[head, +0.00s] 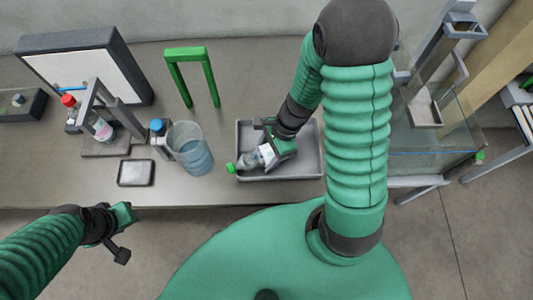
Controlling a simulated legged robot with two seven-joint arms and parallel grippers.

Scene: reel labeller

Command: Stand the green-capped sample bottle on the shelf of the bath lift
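The green-capped sample bottle (248,162) lies tilted at the left of the grey tray (305,174), its cap toward the tray's left rim. My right gripper (267,153) reaches down into the tray at the bottle's other end. Its fingertips overlap the bottle, so I cannot tell whether they are closed on it.
A clear beaker (190,150) stands left of the tray, beside a blue-capped bottle (157,128). A green arch (188,55) stands behind. A small dark-rimmed dish (136,173) lies in front.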

